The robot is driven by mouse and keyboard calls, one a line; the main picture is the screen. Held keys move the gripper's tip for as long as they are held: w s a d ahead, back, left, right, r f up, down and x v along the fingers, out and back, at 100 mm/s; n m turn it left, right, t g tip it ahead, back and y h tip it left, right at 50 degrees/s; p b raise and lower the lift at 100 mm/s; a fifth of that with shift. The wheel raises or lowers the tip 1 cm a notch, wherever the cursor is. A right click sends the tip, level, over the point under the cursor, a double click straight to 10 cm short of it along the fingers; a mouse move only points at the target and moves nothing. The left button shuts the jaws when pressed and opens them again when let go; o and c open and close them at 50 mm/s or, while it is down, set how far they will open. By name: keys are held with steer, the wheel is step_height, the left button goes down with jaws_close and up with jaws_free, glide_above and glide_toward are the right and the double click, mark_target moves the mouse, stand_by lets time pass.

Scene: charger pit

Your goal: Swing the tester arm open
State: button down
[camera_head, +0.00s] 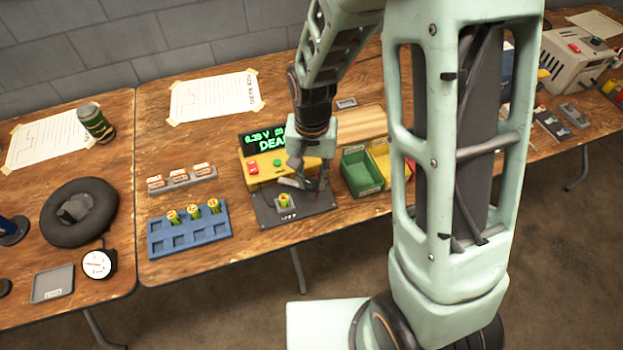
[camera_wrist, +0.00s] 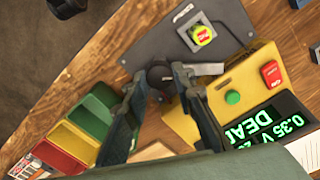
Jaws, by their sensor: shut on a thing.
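The tester is a yellow box (camera_head: 252,173) with a green display that reads a low voltage and part of the word DEAD. A dark plate (camera_head: 300,215) lies in front of it. A green and yellow battery (camera_head: 284,201) stands upright in a small cradle on the plate; it also shows in the wrist view (camera_wrist: 203,35). The tester arm (camera_wrist: 208,68) is a light grey bar between the battery and the box, with a dark round knob (camera_wrist: 160,74) at one end. My gripper (camera_wrist: 161,78) is shut on this knob, one finger on either side. The battery's top is uncovered.
Green bin (camera_head: 361,173) and yellow bin (camera_head: 380,157) stand right of the tester. A blue rack (camera_head: 190,236) with several batteries and a grey holder (camera_head: 181,180) are at its left. The red button (camera_wrist: 271,73) and green button (camera_wrist: 233,97) are close to my gripper.

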mark_target(312, 182)
steer(key=m, duration=0.5)
steer(key=shift+r+m, duration=0.1)
steer(key=shift+m, duration=0.2)
steer(key=m+p, duration=0.2)
steer(key=m, duration=0.2)
steer(key=shift+m, duration=0.7)
steer(key=c, duration=1.6)
jaws_free()
step_height(312, 182, up, 12)
